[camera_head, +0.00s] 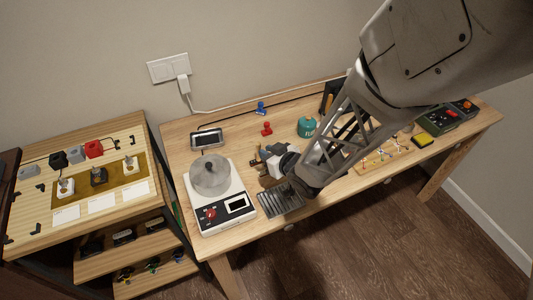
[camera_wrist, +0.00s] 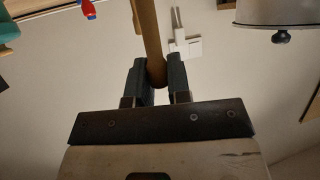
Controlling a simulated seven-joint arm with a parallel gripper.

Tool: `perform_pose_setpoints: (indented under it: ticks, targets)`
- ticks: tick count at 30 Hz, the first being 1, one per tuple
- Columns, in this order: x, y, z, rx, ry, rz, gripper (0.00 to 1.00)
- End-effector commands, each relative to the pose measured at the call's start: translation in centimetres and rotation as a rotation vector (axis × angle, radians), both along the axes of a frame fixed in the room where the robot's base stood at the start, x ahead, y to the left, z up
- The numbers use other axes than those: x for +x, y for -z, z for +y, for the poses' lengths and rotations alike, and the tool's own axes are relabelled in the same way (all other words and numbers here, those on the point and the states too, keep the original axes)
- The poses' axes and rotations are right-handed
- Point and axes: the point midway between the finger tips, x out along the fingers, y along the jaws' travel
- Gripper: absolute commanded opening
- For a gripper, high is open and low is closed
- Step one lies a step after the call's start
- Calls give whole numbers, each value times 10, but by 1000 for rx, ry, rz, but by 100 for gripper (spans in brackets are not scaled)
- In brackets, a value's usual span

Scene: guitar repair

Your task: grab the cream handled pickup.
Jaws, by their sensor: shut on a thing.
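In the wrist view my gripper (camera_wrist: 160,66) is shut on a tan-brown round rod (camera_wrist: 149,28), whose rounded end sits between the dark fingers. Its other end runs out of the picture. In the head view my gripper (camera_head: 270,156) is over the front middle of the workbench, beside the scale; the fingers are too small to make out. Away from it, on the shelf unit at left, are a pale-topped piece (camera_head: 66,186), a dark one (camera_head: 98,176) and another pale-topped one (camera_head: 130,164). I cannot tell which is the cream handled pickup.
A white scale (camera_head: 233,215) with a round grey pan (camera_head: 210,174) stands left of my gripper. A dark ribbed tray (camera_head: 281,201) lies at the bench's front edge. A teal container (camera_head: 307,127) and a red piece (camera_head: 267,129) stand behind. The shelf unit (camera_head: 120,128) adjoins the bench.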

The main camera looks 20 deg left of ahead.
Motion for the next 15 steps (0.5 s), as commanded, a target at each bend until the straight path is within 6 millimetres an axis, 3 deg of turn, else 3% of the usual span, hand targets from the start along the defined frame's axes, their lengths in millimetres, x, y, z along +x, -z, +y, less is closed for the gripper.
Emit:
perform_pose_setpoints:
  ticks: [15]
  targets:
    - [-72,-9,-54,1,0,0,0]
